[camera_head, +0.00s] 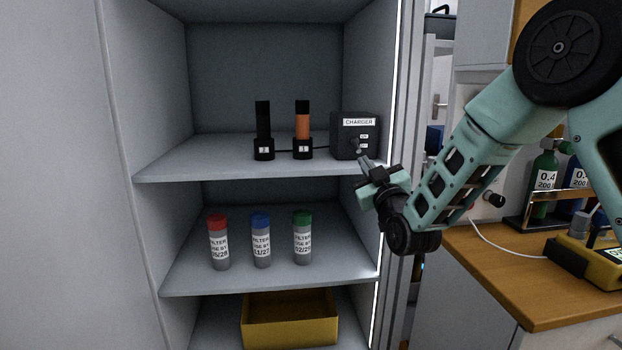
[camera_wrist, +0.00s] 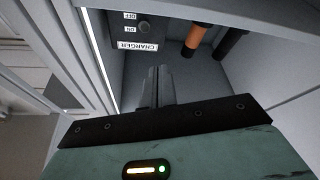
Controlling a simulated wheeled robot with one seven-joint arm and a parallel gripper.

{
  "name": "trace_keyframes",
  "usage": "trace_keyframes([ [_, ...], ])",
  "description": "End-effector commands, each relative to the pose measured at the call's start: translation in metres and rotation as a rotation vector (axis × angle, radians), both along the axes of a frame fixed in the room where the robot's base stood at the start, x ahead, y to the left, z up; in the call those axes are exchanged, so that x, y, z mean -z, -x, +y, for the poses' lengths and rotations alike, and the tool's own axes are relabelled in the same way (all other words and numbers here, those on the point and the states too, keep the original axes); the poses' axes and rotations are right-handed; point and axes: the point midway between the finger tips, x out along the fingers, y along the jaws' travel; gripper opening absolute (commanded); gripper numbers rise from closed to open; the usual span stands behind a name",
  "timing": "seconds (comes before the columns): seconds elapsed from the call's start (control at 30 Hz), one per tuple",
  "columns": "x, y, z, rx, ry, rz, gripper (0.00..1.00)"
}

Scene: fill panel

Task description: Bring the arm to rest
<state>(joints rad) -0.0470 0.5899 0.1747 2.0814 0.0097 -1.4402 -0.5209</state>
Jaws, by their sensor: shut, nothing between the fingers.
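My gripper (camera_head: 364,159) is at the right side of the open cabinet, in front of the upper shelf and close to the charger box. Its fingers are together with nothing between them; in the wrist view the closed fingers (camera_wrist: 158,86) point toward the charger. The dark charger box (camera_head: 346,147) stands at the right end of the upper shelf, and its label and switch panel also show in the wrist view (camera_wrist: 125,32). I cannot tell whether the fingertips touch the charger. My arm reaches in from the upper right, bent at the wrist.
Black (camera_head: 263,124) and orange (camera_head: 302,122) cylinders stand in holders left of the charger. Red-, blue- and green-capped filters (camera_head: 219,250) (camera_head: 261,248) (camera_head: 302,245) stand on the middle shelf (camera_head: 190,278). A yellow bin (camera_head: 290,333) sits below. A wooden counter (camera_head: 510,285) with bottles is right.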

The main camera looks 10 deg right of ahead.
Motion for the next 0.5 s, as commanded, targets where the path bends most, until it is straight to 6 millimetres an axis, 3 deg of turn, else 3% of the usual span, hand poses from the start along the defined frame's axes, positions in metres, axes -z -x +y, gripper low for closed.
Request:
trace_keyframes([
  [0.17, 0.017, 0.022, 0.047, -0.111, -0.018, 0.247, 0.00],
  [0.27, 0.038, 0.052, 0.081, -0.187, -0.020, 0.461, 0.00],
  [0.37, 0.061, 0.093, 0.108, -0.247, -0.008, 0.680, 0.00],
  [0.5, 0.093, 0.166, 0.131, -0.299, 0.034, 0.984, 0.00],
])
